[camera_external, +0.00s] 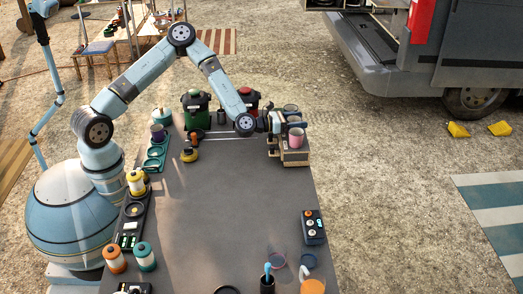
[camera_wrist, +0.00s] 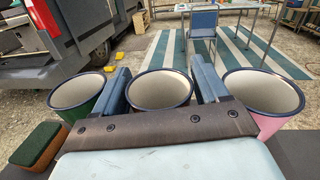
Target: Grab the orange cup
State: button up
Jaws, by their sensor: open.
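In the wrist view three cups with dark blue rims and pale insides stand in a row: a green cup (camera_wrist: 78,98) at left, a middle cup (camera_wrist: 165,92) and a pink cup (camera_wrist: 262,95) at right. My gripper (camera_wrist: 160,75) is open, one finger on each side of the middle cup. In the external view my gripper (camera_external: 275,122) is at the cups' wooden stand (camera_external: 293,157), with the pink cup (camera_external: 297,137) nearest the camera.
The dark table (camera_external: 235,215) is clear in its middle. Green (camera_external: 195,103) and red (camera_external: 240,103) lidded containers stand near my arm. A control box (camera_external: 313,227) lies on the right edge. A rounded orange object (camera_external: 313,287) is cut off at the bottom. A van (camera_external: 400,60) stands behind.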

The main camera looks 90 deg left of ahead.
jog(key=shift+w, duration=0.2)
jog(key=shift+c, duration=0.3)
jog(key=c, duration=0.7)
jog(key=shift+r, duration=0.1)
